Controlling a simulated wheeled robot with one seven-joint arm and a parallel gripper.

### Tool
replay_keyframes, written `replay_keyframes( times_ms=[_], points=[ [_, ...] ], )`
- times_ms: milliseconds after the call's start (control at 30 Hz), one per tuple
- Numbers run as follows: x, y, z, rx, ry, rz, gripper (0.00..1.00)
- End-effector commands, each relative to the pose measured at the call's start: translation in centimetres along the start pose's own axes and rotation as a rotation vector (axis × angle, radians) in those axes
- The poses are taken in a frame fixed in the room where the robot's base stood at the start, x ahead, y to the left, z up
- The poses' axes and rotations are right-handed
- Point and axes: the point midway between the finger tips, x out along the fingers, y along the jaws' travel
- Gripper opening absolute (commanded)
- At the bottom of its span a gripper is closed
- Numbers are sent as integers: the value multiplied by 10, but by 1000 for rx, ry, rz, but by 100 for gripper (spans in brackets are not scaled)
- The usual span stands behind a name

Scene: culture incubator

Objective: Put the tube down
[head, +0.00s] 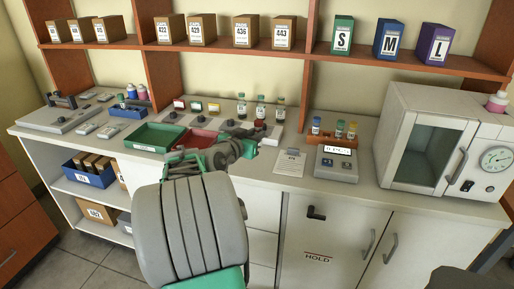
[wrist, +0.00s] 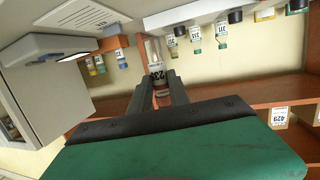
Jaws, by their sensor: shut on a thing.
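My gripper (head: 246,148) is out over the bench, in front of the row of bottles. In the wrist view my gripper (wrist: 160,84) has its two dark fingers closed on a small tube (wrist: 156,72) with a white label and dark digits. The last digits are hard to read. In the head view the tube cannot be made out behind my arm. An orange rack (head: 337,140) on the bench to the right holds several capped tubes; they also show at the left of the wrist view.
A grey scale (head: 337,163) stands in front of the rack, with a paper card (head: 290,162) to its left. The white incubator (head: 424,139) is at the right. Green (head: 154,137) and red (head: 197,141) trays lie left of my gripper. Shelves with boxes hang above.

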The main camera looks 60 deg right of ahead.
Motion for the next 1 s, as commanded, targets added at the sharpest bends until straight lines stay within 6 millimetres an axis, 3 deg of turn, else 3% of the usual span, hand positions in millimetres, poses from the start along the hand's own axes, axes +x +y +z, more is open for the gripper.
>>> replay_keyframes(
  times_ms=[100,267,433,800,833,1000],
  points=[
    [20,-3,16,0,0,1,0],
    [34,-5,28,1,1,1,0],
    [39,-6,55,-1,1,-2,0],
    [40,-6,60,2,3,-2,0],
    [40,-6,60,2,3,-2,23],
    [40,-6,59,1,3,-2,37]
  ],
)
